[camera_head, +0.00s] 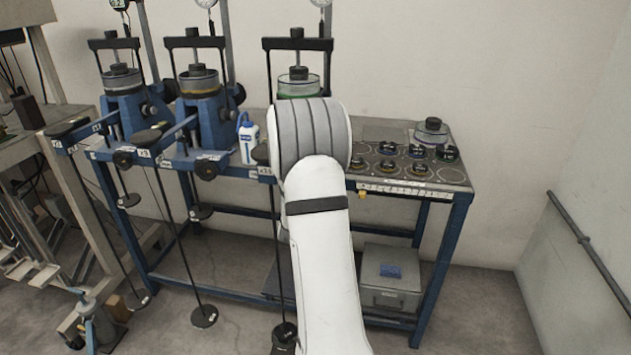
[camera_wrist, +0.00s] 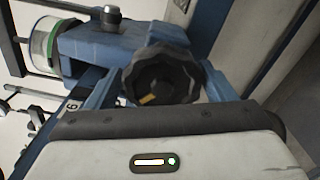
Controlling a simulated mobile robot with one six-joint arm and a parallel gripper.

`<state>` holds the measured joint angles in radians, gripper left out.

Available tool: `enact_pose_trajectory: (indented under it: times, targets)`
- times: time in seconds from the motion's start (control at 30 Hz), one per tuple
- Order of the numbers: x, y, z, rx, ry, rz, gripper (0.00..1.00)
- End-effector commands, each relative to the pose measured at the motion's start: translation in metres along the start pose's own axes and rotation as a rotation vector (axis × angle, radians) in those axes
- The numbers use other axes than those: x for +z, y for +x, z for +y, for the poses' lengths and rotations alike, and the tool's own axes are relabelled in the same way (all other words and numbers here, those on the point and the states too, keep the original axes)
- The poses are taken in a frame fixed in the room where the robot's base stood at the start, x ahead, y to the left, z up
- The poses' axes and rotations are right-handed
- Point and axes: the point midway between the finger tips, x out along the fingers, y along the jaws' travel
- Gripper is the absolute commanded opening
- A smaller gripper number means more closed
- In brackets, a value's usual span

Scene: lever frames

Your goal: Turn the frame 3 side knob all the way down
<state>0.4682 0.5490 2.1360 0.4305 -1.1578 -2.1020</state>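In the wrist view, a black lobed side knob (camera_wrist: 160,80) with a yellow mark at its lower left sits just ahead of my gripper (camera_wrist: 158,92). It is on a blue lever frame (camera_wrist: 95,42) that carries a green-ringed cell (camera_wrist: 45,45). Blue-grey finger-like parts flank the knob on both sides; whether they grip it or stand open around it, I cannot tell. In the head view, the green-ringed frame's top (camera_head: 299,85) shows behind my white arm, the rightmost of three. My arm hides its knob and my gripper there.
Two similar blue frames (camera_head: 125,105) (camera_head: 205,112) stand to the left with black side knobs, levers and hanging rods. A white bottle (camera_head: 248,140) stands between the frames. Black-ringed pieces (camera_head: 418,151) lie on the bench at right. A grey box (camera_head: 391,280) sits below.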

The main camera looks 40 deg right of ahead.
Motion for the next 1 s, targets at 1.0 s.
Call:
enact_pose_trajectory:
  times: [1.0]
  targets:
    - [0.001, -0.061, -0.003, -0.008, 0.002, -0.002, 0.82]
